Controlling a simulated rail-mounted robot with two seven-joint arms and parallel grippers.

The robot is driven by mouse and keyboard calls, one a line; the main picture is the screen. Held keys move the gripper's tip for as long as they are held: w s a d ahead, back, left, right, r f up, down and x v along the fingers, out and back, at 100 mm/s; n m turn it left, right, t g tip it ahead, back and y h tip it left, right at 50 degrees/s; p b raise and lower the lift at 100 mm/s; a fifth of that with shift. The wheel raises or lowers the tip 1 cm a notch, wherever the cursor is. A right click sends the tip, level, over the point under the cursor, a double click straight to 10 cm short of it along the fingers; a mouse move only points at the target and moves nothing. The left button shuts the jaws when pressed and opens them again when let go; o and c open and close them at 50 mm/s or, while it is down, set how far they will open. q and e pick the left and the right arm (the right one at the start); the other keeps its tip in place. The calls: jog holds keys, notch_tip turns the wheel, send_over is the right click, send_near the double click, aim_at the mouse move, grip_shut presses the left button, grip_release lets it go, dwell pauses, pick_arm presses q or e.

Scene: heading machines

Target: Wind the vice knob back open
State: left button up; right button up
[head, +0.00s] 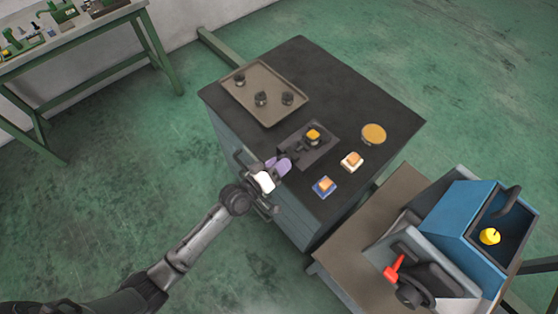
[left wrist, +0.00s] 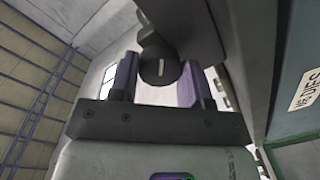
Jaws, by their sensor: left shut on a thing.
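The small dark vice (head: 300,151) sits near the front edge of the black bench top, with a yellow-orange square block (head: 313,134) at it. My left gripper (head: 278,165), with purple fingers, is at the bench's front edge, at the near end of the vice. In the left wrist view the dark round vice knob (left wrist: 160,68), with a pale line on its face, is between the two purple fingers of my left gripper (left wrist: 160,82), which is shut on it. In the head view the gripper hides the knob. My right gripper is not in view.
A tray (head: 265,112) with dark round parts lies at the bench's back left. A blue machine (head: 455,225) with a red lever (head: 394,269) stands at lower right.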

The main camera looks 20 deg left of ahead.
pick_arm(q)
jog(key=n, duration=0.2)
jog(key=shift+n+p, duration=0.3)
jog(key=shift+n, duration=1.4)
jog(key=o, duration=0.9)
jog(key=shift+s+a, duration=0.15)
jog(key=shift+s, duration=0.05)
jog(key=v, duration=1.3)
jog(key=shift+a+r, duration=0.1)
jog(key=shift+a, duration=0.15)
